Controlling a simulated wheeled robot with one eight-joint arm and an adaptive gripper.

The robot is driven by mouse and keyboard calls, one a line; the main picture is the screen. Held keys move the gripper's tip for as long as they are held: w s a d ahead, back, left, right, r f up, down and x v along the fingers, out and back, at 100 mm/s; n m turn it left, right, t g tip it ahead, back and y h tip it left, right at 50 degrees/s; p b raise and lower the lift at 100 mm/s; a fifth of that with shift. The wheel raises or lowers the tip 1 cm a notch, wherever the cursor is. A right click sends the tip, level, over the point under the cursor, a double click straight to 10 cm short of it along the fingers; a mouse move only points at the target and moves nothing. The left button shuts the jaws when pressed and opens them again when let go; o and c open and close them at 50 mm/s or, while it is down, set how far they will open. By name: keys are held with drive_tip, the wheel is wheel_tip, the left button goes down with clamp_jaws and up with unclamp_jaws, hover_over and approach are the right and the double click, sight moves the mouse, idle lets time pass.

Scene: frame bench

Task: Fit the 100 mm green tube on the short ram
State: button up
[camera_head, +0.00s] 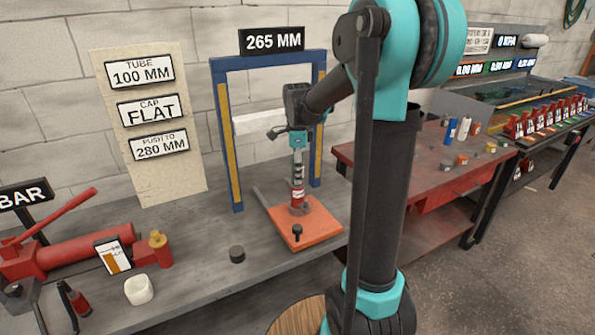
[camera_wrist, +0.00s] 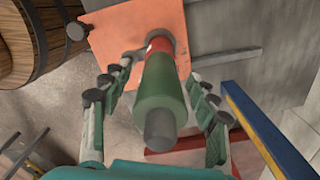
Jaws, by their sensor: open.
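The short ram (camera_head: 297,197) is red and stands upright on an orange plate (camera_head: 322,226) on the bench. In the wrist view the ram (camera_wrist: 160,46) shows beyond the far end of a green tube (camera_wrist: 160,92). The tube is in line with the ram and appears to stand on it; its exact seating is hidden. A narrower grey cylinder (camera_wrist: 160,123) shows at the tube's near end. My gripper (camera_head: 298,160) points down over the ram. Its fingers stand apart on either side of the tube, open, with visible gaps.
A sign board (camera_head: 152,180) reads tube 100 mm, cap flat, push to 280 mm.

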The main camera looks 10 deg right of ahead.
wheel_tip(320, 180, up, 12)
idle(0.6)
drive_tip(key=shift+s, duration=0.1)
